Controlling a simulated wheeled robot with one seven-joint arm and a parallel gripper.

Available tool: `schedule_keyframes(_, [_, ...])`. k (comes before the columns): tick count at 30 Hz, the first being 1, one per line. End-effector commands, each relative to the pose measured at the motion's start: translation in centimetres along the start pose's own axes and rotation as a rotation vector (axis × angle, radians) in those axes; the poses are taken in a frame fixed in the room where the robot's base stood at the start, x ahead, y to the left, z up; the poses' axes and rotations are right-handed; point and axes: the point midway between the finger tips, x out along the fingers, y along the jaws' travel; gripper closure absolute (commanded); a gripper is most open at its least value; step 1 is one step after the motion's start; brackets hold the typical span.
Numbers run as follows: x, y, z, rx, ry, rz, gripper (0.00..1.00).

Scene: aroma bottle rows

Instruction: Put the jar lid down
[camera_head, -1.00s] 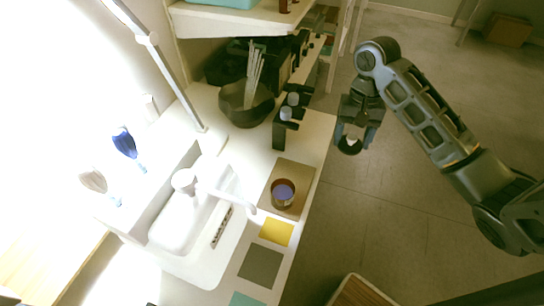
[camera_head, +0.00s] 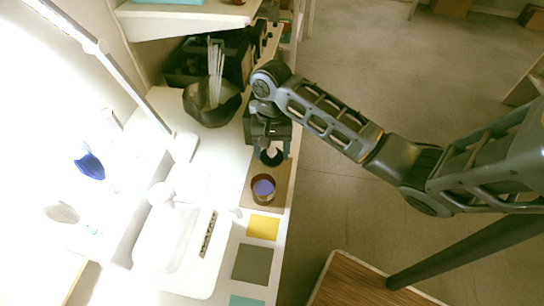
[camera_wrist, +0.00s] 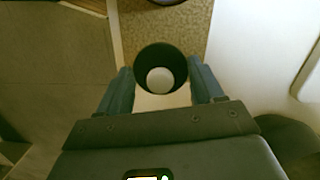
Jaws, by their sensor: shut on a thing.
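The jar lid (camera_head: 270,158) is dark and round with a pale round knob or centre. It is between the fingers of my gripper (camera_head: 272,150), and in the wrist view the dark lid (camera_wrist: 142,66) sits between the two fingertips. My gripper (camera_wrist: 161,84) is shut on it. The lid is held over the far end of a tan cork mat (camera_head: 281,190); its height above the mat is hard to tell. The open jar (camera_head: 263,189), reddish-brown with a bluish inside, stands on the mat nearer the camera. Only its edge shows at the top of the wrist view.
A yellow square (camera_head: 263,227) and a grey square (camera_head: 252,263) lie on the white counter near the sink (camera_head: 168,240). A dark bowl with sticks (camera_head: 211,105) stands behind. Dark bottles and boxes are close to my gripper. The counter's right edge drops to open floor.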

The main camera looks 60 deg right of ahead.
Motion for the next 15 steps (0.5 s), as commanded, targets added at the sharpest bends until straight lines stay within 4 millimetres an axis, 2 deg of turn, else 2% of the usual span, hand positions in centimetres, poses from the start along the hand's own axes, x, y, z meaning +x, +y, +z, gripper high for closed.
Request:
schedule_keyframes(7, [3.2, 0.1, -0.4, 0.001, -0.001, 0.003, 0.62])
schedule_keyframes(15, [3.7, 0.1, -0.5, 0.000, 0.000, 0.001, 0.62])
